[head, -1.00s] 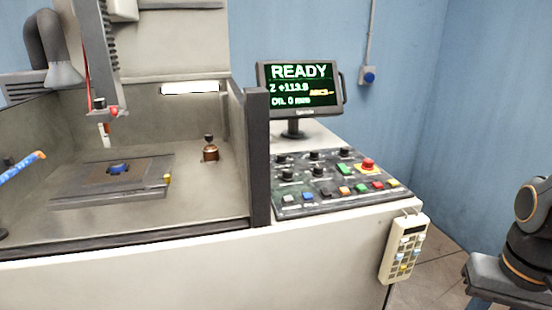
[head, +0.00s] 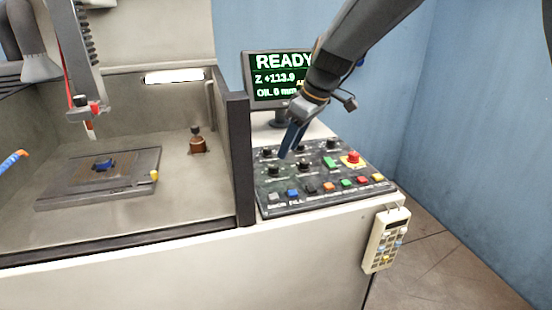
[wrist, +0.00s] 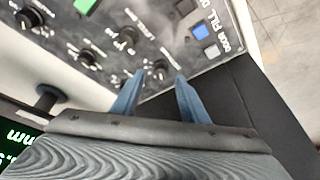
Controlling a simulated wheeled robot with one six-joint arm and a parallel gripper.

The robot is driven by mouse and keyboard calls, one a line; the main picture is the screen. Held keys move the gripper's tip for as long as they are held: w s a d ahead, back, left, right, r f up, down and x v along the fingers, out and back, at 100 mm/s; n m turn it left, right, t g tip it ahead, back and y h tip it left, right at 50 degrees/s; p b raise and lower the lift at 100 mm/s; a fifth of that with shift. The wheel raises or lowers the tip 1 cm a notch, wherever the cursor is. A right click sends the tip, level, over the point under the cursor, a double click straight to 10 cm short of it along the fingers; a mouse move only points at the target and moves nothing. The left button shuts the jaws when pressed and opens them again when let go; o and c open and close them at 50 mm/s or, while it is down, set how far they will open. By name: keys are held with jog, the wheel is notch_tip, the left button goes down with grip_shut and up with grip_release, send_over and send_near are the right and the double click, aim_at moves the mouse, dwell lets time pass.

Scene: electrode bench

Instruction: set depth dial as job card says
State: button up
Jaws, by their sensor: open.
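The control panel (head: 325,200) carries several black dials, among them a front-row dial (head: 303,168) and a back-right dial (head: 330,144). Its lettering is too small or blurred to tell which is the depth dial. My gripper (head: 287,152), with blue fingers, is above the panel's left part. In the wrist view my gripper (wrist: 159,78) is open and empty, and one black dial (wrist: 159,68) shows between its fingertips; I cannot tell whether they touch it. Other dials (wrist: 88,57) show beside it. I cannot make out a job card.
The monitor (head: 265,75) behind the panel reads READY, Z +113.9 and OIL 0 mm; my arm covers its right part. A dark tank wall (head: 240,160) borders the panel's left. A red button (head: 353,158) stands at the right. A keypad pendant (head: 386,240) hangs in front.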

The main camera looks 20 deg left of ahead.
aim_at(274, 166)
jog(key=shift+n, duration=0.3)
jog(key=x, duration=0.2)
jog(key=a+p+x, duration=0.1)
jog(key=x, duration=0.5)
jog(key=shift+w+a+r+p, duration=0.1)
jog(key=shift+a+r+p, duration=0.05)
jog(key=shift+r+p, duration=0.2)
grip_shut()
